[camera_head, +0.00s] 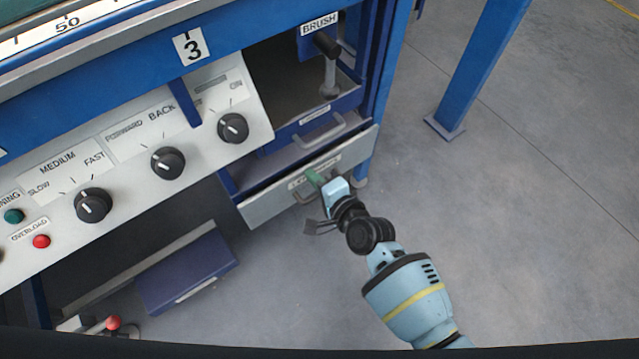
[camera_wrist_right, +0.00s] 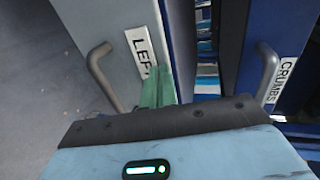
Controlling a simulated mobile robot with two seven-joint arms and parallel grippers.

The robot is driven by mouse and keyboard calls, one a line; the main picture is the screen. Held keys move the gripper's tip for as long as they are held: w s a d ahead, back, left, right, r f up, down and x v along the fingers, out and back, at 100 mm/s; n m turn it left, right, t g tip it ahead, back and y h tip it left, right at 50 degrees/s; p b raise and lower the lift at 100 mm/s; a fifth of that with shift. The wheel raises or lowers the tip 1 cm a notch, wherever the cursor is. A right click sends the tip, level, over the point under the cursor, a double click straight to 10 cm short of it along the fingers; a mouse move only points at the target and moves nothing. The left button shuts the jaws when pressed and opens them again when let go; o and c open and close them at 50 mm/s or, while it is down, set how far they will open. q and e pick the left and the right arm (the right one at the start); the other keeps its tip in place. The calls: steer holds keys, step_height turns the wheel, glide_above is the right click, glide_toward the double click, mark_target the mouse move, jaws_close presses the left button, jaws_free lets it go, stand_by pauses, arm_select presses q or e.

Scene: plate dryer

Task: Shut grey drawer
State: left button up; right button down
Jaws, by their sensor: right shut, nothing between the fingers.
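The grey drawer (camera_head: 262,209) sits low under the blue machine and stands out from the frame, so it is partly open. Its pale front, with a label and a bar handle, fills the upper left of the right wrist view (camera_wrist_right: 112,28). Blue and white shapes show in the gap behind that front. My right gripper (camera_head: 313,176) is at the drawer front by the label and handle, its green fingers closed and empty. In the right wrist view the fingertips (camera_wrist_right: 158,82) lie over the label; contact cannot be told. My left gripper is out of view.
A blue drawer (camera_wrist_right: 284,75) labelled CRUMBS, with its own handle (camera_head: 320,132), is just above the grey one. A brush (camera_head: 327,70) hangs in the open bay above. A blue leg (camera_head: 470,70) stands at right. The floor (camera_head: 530,220) there is clear.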

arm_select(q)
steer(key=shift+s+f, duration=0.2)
arm_select(e)
steer(key=shift+w+a+r, duration=0.15)
steer(key=shift+w+a, duration=0.4)
steer(key=shift+w, duration=0.2)
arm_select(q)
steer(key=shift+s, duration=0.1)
arm_select(e)
steer(key=shift+r, duration=0.1)
